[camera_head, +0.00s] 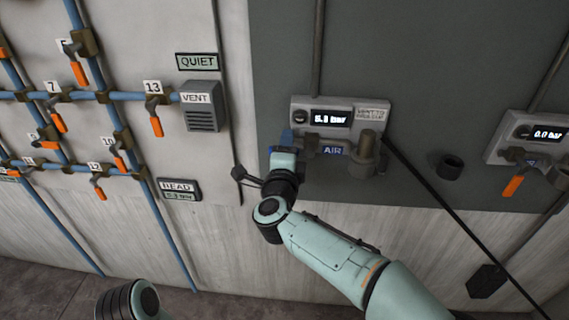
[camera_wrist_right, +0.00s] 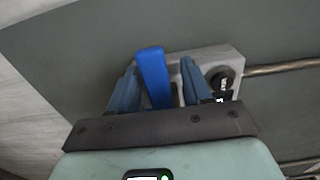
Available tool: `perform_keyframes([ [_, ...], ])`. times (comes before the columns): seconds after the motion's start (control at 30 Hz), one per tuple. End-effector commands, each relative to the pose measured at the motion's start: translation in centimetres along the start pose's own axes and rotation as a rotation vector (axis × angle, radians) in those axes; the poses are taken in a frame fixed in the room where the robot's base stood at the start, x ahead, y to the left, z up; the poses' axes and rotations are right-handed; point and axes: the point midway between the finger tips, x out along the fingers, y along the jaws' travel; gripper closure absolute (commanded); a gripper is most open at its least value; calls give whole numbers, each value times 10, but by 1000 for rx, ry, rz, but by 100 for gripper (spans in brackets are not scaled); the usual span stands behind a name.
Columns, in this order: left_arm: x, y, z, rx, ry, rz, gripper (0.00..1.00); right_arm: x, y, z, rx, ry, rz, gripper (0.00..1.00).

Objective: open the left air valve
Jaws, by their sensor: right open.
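The left air valve unit (camera_head: 335,103) is a grey wall panel with a lit pressure display, an AIR label (camera_head: 332,150) and a brown fitting on its right. My right gripper (camera_head: 285,150) is at the panel's lower left. In the right wrist view, a bright blue lever (camera_wrist_right: 154,78) stands between the two fingers of the right gripper (camera_wrist_right: 160,64). The fingers are apart, with a gap on the lever's right; whether the left finger touches it I cannot tell. My left gripper is out of view.
Blue pipes with several orange-handled valves fill the left wall. A black hose slants down right of the left panel. A VENT box (camera_head: 202,110) hangs left.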

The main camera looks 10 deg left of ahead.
Motion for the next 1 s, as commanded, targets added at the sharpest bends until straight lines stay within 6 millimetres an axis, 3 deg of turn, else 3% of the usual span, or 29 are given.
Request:
perform_keyframes([
  [0.4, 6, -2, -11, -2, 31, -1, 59, -85, -1, 0, 0, -3, -2, 51],
  [0.6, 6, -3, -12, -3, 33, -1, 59, -116, -1, 0, 3, -1, -3, 51],
  [1.0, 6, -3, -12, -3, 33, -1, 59, -127, -1, 0, 2, 1, -1, 51],
])
